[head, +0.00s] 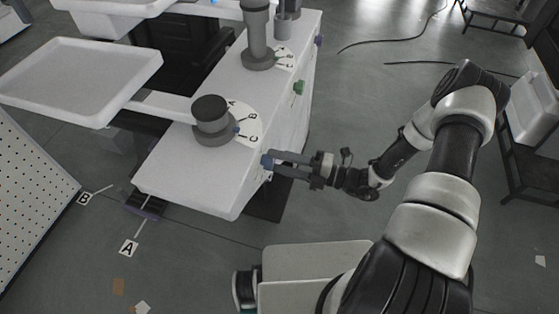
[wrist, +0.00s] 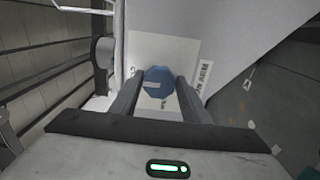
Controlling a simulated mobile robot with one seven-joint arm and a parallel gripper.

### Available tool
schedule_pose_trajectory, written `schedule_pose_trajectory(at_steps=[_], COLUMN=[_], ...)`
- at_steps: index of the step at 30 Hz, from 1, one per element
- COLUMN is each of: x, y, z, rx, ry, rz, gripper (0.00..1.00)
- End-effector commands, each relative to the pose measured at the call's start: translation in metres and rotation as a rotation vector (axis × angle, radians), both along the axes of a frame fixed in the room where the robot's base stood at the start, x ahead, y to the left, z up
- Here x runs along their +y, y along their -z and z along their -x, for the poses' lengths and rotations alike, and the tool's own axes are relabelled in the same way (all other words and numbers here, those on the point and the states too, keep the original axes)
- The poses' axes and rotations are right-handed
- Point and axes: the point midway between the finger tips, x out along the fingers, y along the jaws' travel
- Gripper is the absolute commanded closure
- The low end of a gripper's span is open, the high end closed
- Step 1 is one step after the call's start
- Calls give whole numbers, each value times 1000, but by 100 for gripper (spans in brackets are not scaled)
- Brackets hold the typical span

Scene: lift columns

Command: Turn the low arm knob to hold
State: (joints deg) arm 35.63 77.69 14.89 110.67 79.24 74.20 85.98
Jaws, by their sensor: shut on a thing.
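A blue faceted knob (head: 266,161) sits on the side face of the white cabinet (head: 190,175), below the front short grey column (head: 212,121). My gripper (head: 274,164) reaches it from the right, with its two fingers around it. In the wrist view the knob (wrist: 159,81) lies between the fingertips, and my gripper (wrist: 160,95) is shut on it. A pale bar shows on the knob's face. A white label plate (wrist: 172,47) lies behind it with dark lettering, partly hidden by the fingers and too small to read surely.
A green knob (head: 298,88) and a purple-blue knob (head: 319,41) sit farther along the same side. A white tray (head: 80,75) extends left from the front column. A taller column (head: 257,40) stands behind. Open floor lies right of the cabinet, with dark cables (head: 395,43).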

Motion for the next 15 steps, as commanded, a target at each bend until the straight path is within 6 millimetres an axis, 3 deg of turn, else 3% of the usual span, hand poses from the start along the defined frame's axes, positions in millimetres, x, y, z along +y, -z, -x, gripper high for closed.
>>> schedule_pose_trajectory(at_steps=[8,9,12,15], x=[0,0,0,0], y=[2,2,1,1], z=[2,2,2,1], rx=[5,5,5,3], ry=[-2,-2,-1,-1], rz=[1,1,1,1], gripper=[81,55,41,41])
